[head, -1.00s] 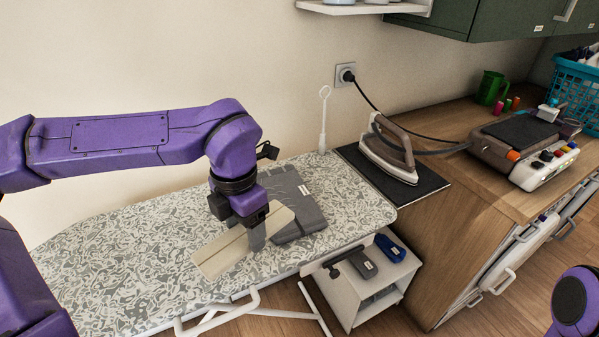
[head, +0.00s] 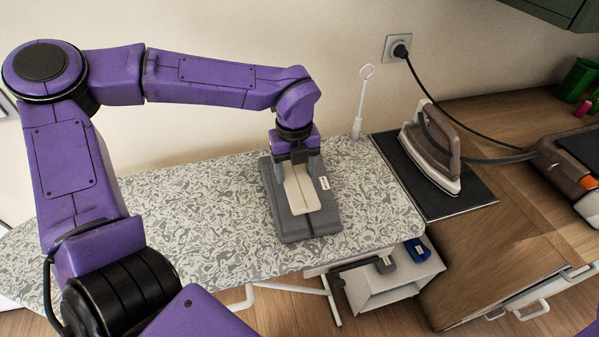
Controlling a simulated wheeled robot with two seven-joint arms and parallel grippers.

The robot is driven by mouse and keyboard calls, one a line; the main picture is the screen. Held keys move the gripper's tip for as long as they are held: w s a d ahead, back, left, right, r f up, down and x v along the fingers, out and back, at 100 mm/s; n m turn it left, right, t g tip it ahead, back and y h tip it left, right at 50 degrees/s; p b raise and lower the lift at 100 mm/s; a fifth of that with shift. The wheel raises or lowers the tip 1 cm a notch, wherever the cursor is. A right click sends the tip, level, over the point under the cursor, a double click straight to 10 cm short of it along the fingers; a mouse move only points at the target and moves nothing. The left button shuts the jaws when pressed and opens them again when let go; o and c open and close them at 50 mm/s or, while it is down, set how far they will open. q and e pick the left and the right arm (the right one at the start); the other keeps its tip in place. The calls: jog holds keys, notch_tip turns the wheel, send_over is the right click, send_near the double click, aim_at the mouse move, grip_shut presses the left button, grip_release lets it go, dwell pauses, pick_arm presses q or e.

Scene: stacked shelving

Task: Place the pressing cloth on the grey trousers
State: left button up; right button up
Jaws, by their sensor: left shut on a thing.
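The grey trousers (head: 292,228) lie folded on the patterned ironing board (head: 215,225), near its right part. The cream pressing cloth (head: 302,192) is a narrow strip over the middle of the trousers, with grey showing on both sides and at the near end. My left gripper (head: 298,168) points down at the far end of the cloth and is shut on it. Whether the cloth rests fully on the trousers or is held slightly above, I cannot tell. My right gripper is not in view.
A thin white stand (head: 362,100) rises behind the board. A small white shelf unit (head: 395,285) is below. The board's left side is clear.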

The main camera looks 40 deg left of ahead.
aim_at(298, 169)
pick_arm(q)
jog(key=shift+w+a+f, duration=0.2)
jog(key=shift+w+f, duration=0.45)
jog(key=shift+f, duration=0.25)
notch_tip(298, 169, down, 3)
jog(key=shift+r+p, duration=0.2)
jog(key=shift+p, duration=0.1)
jog(key=shift+w+f, duration=0.2)
jog(key=shift+f, duration=0.2)
jog(key=shift+s, duration=0.1)
jog(key=shift+f, duration=0.15)
jog(key=o, duration=1)
jog(key=shift+o, duration=0.2)
